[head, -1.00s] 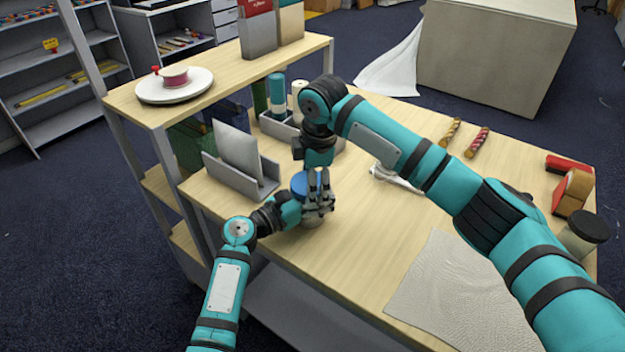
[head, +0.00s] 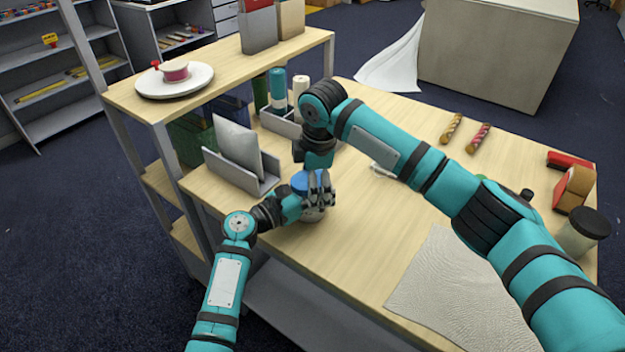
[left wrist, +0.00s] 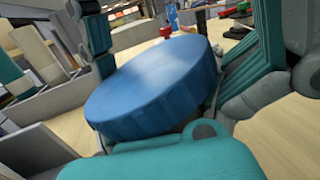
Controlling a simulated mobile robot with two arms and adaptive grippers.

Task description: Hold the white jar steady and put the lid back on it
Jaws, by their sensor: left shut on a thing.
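The white jar (head: 313,213) stands on the wooden table, partly hidden behind gripper fingers. Its blue lid (head: 303,183) is at the jar's top; the left wrist view shows the lid (left wrist: 155,85) large and close. I cannot tell whether it is seated on the rim. My left gripper (head: 302,205) comes in low from the left and is shut on the jar. My right gripper (head: 318,188) points down from above at the lid. Teal and grey finger parts flank the lid in the left wrist view; how tightly they close is not clear.
A grey holder (head: 240,172) with a pale panel stands close behind left. A bin with bottles (head: 278,92) is farther back. A cloth (head: 455,290) lies front right. A dark-lidded jar (head: 583,232) stands at the right edge. A shelf (head: 225,80) rises at left.

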